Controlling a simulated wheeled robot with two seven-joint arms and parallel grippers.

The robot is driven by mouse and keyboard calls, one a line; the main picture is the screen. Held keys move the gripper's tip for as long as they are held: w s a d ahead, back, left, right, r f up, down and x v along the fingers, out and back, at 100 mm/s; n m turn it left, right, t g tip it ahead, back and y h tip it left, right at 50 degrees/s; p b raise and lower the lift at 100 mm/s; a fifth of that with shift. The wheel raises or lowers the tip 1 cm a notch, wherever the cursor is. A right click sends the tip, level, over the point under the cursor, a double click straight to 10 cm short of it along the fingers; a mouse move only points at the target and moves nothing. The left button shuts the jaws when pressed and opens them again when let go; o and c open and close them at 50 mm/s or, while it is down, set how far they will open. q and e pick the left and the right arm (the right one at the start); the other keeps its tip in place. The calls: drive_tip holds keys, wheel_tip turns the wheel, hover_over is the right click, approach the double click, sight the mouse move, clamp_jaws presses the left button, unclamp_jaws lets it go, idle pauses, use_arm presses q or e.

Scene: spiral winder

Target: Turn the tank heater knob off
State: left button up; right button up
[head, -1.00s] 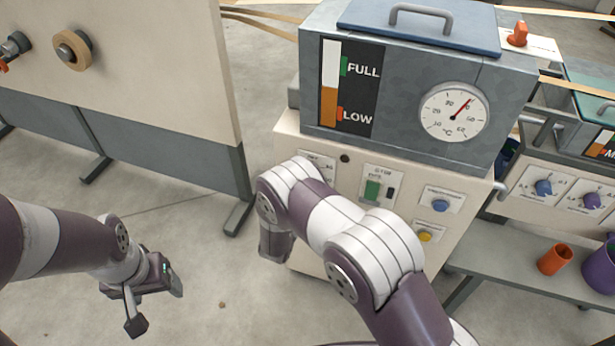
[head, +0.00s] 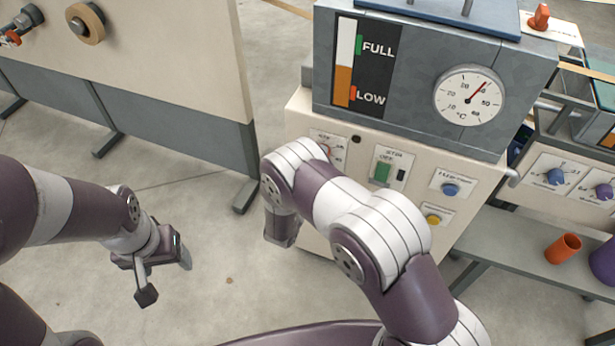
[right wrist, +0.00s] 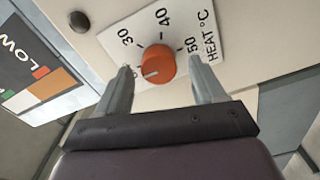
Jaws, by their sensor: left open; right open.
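The orange heater knob (right wrist: 157,62) sits on a white plate (right wrist: 185,22) marked 30, 40, 50 and HEAT °C. Its white mark points toward the lower left in the right wrist view, near a label partly hidden by a finger. My right gripper (right wrist: 161,67) is open, with one finger on each side of the knob; contact cannot be told. In the head view the knob (head: 325,150) shows only partly above my right arm, and the right gripper is hidden behind that arm. My left gripper (head: 166,277) is open and empty over the floor.
The grey tank (head: 420,75) with its level gauge and thermometer stands above the panel. A green switch (head: 382,172), blue button (head: 450,190) and yellow button (head: 433,219) are right of the knob. A cream board (head: 170,60) stands left, with free floor between.

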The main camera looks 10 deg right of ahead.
drive_tip(key=v, duration=1.1)
drive_tip(key=shift+p, duration=0.35)
